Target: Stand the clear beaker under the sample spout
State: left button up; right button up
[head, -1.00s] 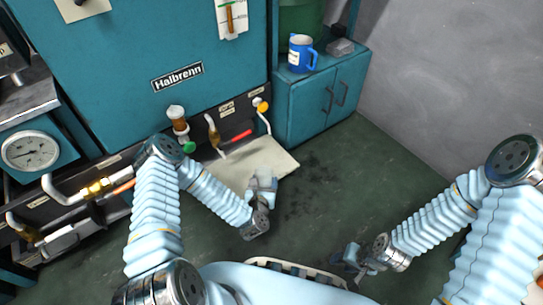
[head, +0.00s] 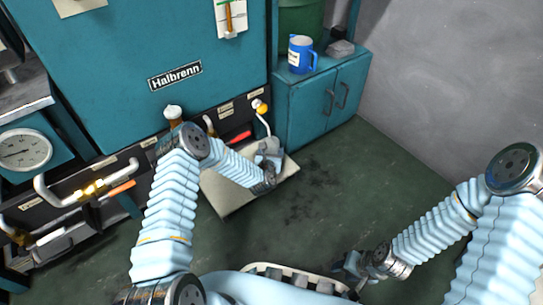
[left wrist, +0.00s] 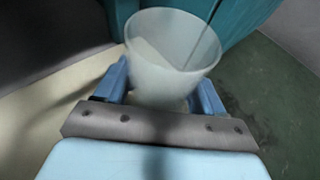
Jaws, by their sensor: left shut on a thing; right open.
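The clear beaker (left wrist: 170,55) looks frosted and stands roughly upright between the two blue fingers of my left gripper (left wrist: 162,88), which is shut on it. In the head view my left gripper (head: 270,157) is over the right end of a cream board (head: 232,195), in front of the teal machine. The beaker is hard to make out there. A thin pale spout (head: 266,124) with a yellow-orange knob curves down from the machine's dark panel just behind and above this gripper. Whether the beaker is under its tip cannot be told. My right gripper (head: 352,266) is open and empty, low over the floor.
A teal cabinet (head: 318,100) with a blue mug (head: 302,55) on top stands right of the spout. Several pipes and handles, among them a red handle (head: 238,137), stick out of the panel. The green floor (head: 350,180) to the right is clear.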

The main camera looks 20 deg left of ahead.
pick_arm(q)
jog(key=shift+w+f, duration=0.2)
jog(key=shift+f, duration=0.55)
jog(key=shift+f, duration=0.15)
jog(key=o, duration=1)
